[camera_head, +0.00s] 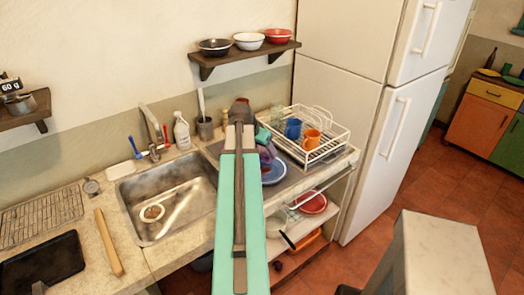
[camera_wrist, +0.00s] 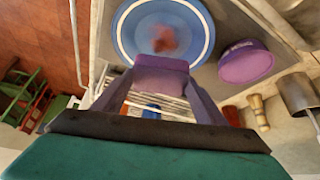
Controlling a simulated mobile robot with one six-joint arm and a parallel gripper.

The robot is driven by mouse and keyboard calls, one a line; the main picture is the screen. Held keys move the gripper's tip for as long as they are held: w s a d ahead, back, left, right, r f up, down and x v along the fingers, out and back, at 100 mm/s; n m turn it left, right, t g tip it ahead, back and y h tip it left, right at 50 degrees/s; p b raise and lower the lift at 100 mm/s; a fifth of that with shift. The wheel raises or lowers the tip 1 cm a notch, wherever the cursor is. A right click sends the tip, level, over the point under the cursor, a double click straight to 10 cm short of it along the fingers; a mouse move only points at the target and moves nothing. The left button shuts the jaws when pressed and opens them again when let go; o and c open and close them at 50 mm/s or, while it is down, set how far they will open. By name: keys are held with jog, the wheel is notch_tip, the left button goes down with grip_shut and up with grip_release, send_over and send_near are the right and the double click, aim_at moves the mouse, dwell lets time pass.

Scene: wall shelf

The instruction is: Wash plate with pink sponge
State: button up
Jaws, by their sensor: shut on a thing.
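A blue plate (camera_head: 273,173) lies on the counter right of the sink. In the wrist view the plate (camera_wrist: 160,12) has a white band, a blue rim and a reddish-brown smear near its middle. My gripper (camera_wrist: 161,78) is shut on a purple-pink block that looks like the sponge (camera_wrist: 161,64). The sponge overlaps the plate's near edge in the wrist view; I cannot tell whether they touch. In the head view my arm hides the fingers and most of what they hold.
A purple oval object (camera_wrist: 246,62) is beside the plate. A white dish rack (camera_head: 318,155) holds a blue mug (camera_head: 293,129) and an orange mug (camera_head: 311,138). The sink (camera_head: 165,207) is left of my arm. A soap bottle (camera_head: 182,132) stands behind the sink.

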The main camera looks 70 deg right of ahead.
aim_at(261, 159)
jog(key=shift+f+b, duration=1.85)
jog(key=shift+f, duration=1.4)
jog(key=shift+f+b, duration=0.4)
jog(key=shift+f, duration=0.2)
jog(key=shift+w+d, duration=0.2)
jog(key=shift+w, duration=0.1)
jog(key=shift+s+a+f, duration=0.1)
jog(key=shift+a, duration=0.4)
jog(key=shift+s+a, duration=0.1)
jog(key=shift+s, duration=0.25)
dwell(0.7)
jog(key=shift+s+d, duration=0.2)
dwell(0.6)
jog(key=shift+d, duration=0.25)
jog(key=shift+w+d, duration=0.25)
jog(key=shift+w, duration=0.15)
dwell(0.9)
